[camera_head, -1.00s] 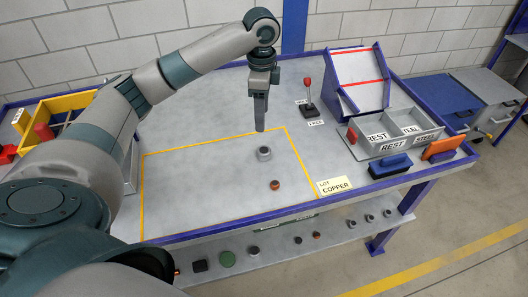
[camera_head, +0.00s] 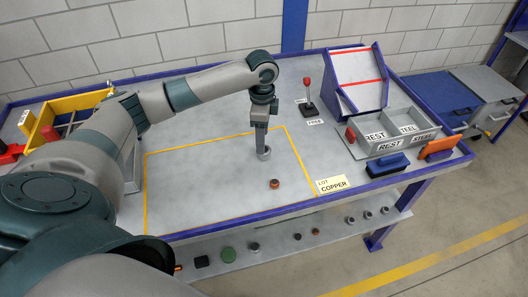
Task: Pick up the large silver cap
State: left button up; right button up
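The large silver cap (camera_head: 266,154) stands on the grey table inside the yellow outlined area, near its right side. My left gripper (camera_head: 261,150) points straight down right at the cap, and its fingers hide part of it. The fingers are seen edge-on, so I cannot tell whether they are open or shut, or whether they touch the cap. My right gripper is not in view.
A small copper-coloured piece (camera_head: 274,184) lies just in front of the cap. A red-knobbed lever (camera_head: 308,95), a striped chute (camera_head: 357,80) and a bin labelled REST and STEEL (camera_head: 398,130) stand to the right. The left of the outlined area is clear.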

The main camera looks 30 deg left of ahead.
aim_at(267, 155)
pick_arm(q)
jog(key=shift+f+p, duration=0.45)
notch_tip(267, 155, down, 3)
jog(key=shift+d+f+p, duration=0.1)
jog(key=shift+p, duration=0.6)
jog(key=shift+f, duration=0.5)
jog(key=c, duration=1.1)
